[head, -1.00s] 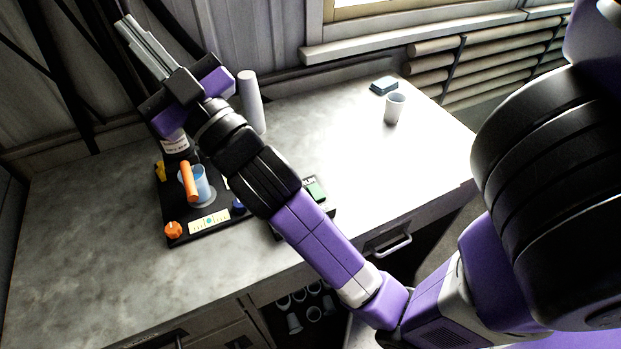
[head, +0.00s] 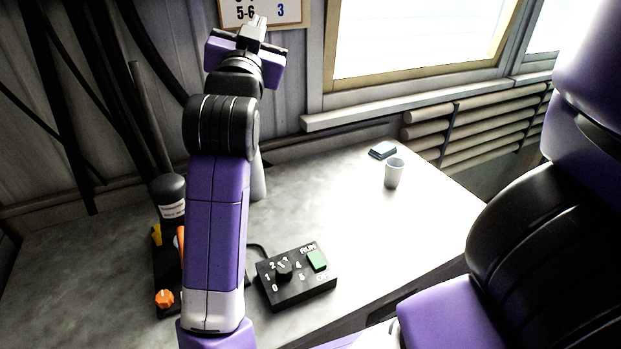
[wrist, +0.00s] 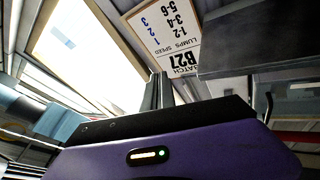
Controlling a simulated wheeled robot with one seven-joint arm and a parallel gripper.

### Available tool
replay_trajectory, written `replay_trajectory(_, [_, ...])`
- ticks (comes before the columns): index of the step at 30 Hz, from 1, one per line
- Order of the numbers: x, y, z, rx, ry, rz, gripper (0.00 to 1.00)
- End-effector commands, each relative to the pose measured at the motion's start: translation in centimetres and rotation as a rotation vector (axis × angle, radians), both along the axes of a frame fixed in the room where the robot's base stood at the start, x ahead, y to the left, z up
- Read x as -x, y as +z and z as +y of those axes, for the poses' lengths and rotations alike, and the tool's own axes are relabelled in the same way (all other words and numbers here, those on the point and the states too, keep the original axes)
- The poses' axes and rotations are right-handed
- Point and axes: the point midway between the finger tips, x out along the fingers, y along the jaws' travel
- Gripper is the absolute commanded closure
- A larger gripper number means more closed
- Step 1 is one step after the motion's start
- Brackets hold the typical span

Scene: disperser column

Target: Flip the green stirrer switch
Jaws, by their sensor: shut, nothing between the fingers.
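The green stirrer switch (head: 317,260) sits on the right part of a black control box (head: 297,290), near the label RUN. The box also carries a black numbered dial (head: 284,271). It lies flat on the table, to the right of my forearm. My gripper (head: 258,24) is raised high near the wall, well above and behind the box, and points up at the wall card. Its fingers are shut and empty. The wrist view shows the fingers (wrist: 158,92) in front of the card, with no switch in sight.
A disperser with a dark motor (head: 168,190) and orange knob (head: 165,298) is partly hidden behind my arm. The wall card (wrist: 166,36) reads BATCH B27. Table right of the box is clear.

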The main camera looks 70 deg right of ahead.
Motion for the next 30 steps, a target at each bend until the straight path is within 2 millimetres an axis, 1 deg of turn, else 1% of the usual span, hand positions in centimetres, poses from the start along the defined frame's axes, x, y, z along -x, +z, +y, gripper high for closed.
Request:
replay_trajectory(1, [0.6,-0.7,-0.8,-0.058,-0.024,-0.018,1.00])
replay_trajectory(3, [1.4,-1.8,-1.7,-0.136,-0.055,-0.037,1.00])
replay_trajectory(5, [2.0,-2.9,-2.4,-0.207,-0.081,-0.053,1.00])
replay_trajectory(9, [3.4,-6.0,-3.5,-0.382,-0.139,-0.087,1.00])
replay_trajectory(13, [4.5,-9.5,-3.6,-0.557,-0.189,-0.115,1.00])
replay_trajectory(17, [5.3,-13.2,-2.9,-0.744,-0.239,-0.138,1.00])
replay_trajectory(20, [5.9,-16.3,-1.6,-0.900,-0.281,-0.150,1.00])
replay_trajectory(23, [6.4,-19.4,0.5,-1.070,-0.328,-0.157,1.00])
replay_trajectory(24, [6.6,-20.7,1.6,-1.144,-0.352,-0.158,1.00])
replay_trajectory(26, [7.1,-22.7,3.7,-1.265,-0.397,-0.155,1.00])
replay_trajectory(27, [7.5,-23.8,5.1,-1.338,-0.433,-0.149,1.00])
replay_trajectory(30, [8.7,-25.8,8.0,-1.467,-0.528,-0.128,1.00])
